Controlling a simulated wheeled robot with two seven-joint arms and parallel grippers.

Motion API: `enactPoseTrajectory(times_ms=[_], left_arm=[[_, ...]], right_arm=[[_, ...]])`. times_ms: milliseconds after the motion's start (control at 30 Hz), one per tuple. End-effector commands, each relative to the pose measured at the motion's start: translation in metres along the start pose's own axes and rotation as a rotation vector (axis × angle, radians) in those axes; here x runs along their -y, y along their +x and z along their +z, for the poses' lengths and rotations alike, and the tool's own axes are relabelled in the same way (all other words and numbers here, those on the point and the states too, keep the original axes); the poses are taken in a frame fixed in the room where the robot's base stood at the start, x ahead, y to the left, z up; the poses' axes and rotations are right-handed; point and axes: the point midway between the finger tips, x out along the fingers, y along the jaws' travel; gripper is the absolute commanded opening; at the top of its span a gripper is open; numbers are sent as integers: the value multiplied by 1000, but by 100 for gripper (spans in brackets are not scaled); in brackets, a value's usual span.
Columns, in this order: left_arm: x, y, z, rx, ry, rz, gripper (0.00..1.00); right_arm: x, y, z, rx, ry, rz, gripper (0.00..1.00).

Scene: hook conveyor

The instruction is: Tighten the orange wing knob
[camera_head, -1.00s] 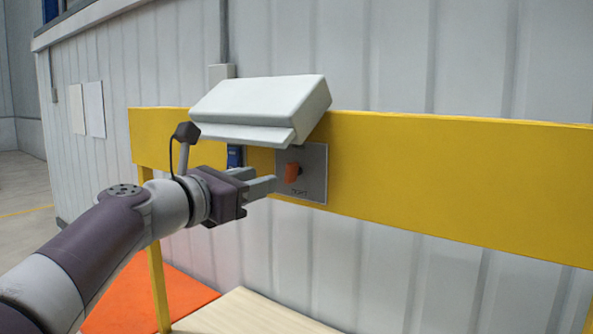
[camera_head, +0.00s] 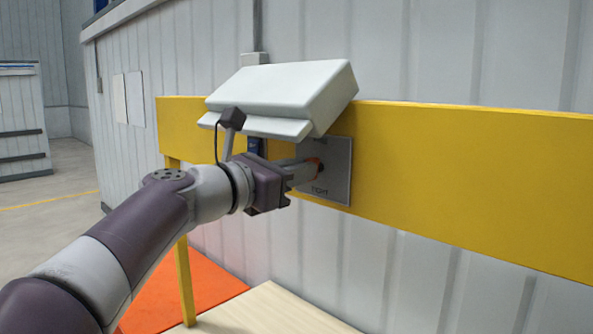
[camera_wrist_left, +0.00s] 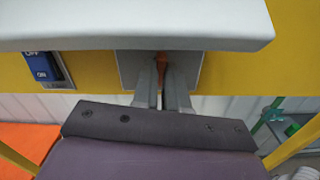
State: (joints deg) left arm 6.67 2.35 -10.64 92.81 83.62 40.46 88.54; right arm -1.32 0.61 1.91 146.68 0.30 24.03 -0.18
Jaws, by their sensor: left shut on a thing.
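The orange wing knob (camera_head: 318,165) sits on a grey metal plate (camera_head: 338,180) fixed to the yellow beam, and only a sliver of it shows. Dark lettering is on the plate below the knob. My left gripper (camera_head: 312,168) is at the plate with its fingers shut on the knob. In the left wrist view the knob (camera_wrist_left: 162,63) shows between the far ends of the two grey fingers (camera_wrist_left: 163,82). My right gripper is in neither view.
A pale box-shaped cover (camera_head: 285,95) juts out just above the plate and close over my fingers. A blue ON/OFF switch (camera_wrist_left: 43,68) is left of the plate. The yellow beam (camera_head: 470,175) runs right. A light wooden surface (camera_head: 270,312) and an orange panel (camera_head: 170,295) lie below.

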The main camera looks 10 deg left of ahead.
Motion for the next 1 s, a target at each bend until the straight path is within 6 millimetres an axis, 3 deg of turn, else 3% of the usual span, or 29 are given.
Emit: enactPoseTrajectory(times_ms=[367,1000], left_arm=[[1,1,-5,-1,133,-1,0],[1,2,-5,0,725,0,0]], right_arm=[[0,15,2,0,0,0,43],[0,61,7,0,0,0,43]])
